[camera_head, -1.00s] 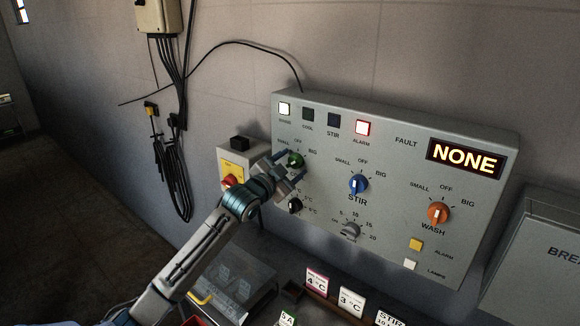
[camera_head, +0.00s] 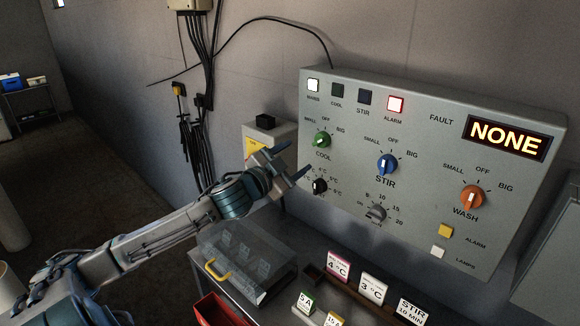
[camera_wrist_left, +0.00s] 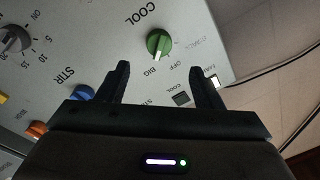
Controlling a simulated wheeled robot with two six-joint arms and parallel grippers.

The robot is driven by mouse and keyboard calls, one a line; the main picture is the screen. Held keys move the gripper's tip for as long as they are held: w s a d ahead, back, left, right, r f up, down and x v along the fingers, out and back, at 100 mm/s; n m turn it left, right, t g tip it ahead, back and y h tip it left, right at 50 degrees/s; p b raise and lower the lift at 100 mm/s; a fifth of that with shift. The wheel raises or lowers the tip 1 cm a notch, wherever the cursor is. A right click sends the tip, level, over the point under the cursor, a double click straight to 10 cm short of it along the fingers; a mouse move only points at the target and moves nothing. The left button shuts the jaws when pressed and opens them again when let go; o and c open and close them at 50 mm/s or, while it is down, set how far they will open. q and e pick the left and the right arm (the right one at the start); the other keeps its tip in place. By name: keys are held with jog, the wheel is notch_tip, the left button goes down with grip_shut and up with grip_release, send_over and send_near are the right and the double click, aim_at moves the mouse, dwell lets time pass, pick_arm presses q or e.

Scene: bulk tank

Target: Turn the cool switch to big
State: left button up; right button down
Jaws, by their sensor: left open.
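The green cool switch (camera_head: 322,139) is a round knob at the upper left of the grey control panel (camera_head: 430,215), with SMALL, OFF and BIG printed around it. In the left wrist view the switch (camera_wrist_left: 159,43) shows a white mark that points toward the word BIG. My left gripper (camera_head: 296,161) is open and empty, to the left of the switch and in front of the panel, clear of the knob. In the left wrist view its two fingers (camera_wrist_left: 159,70) stand apart with the switch beyond the gap. My right gripper is not in view.
The blue STIR knob (camera_head: 387,164), orange WASH knob (camera_head: 472,198), black knob (camera_head: 319,186) and grey timer knob (camera_head: 376,213) share the panel. The alarm lamp (camera_head: 396,104) glows and the fault display (camera_head: 507,138) reads NONE. A clear box (camera_head: 245,262) and label cards stand below.

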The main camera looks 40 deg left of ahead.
pick_arm(q)
jog(key=shift+s+d, duration=0.1)
jog(key=shift+s, duration=0.5)
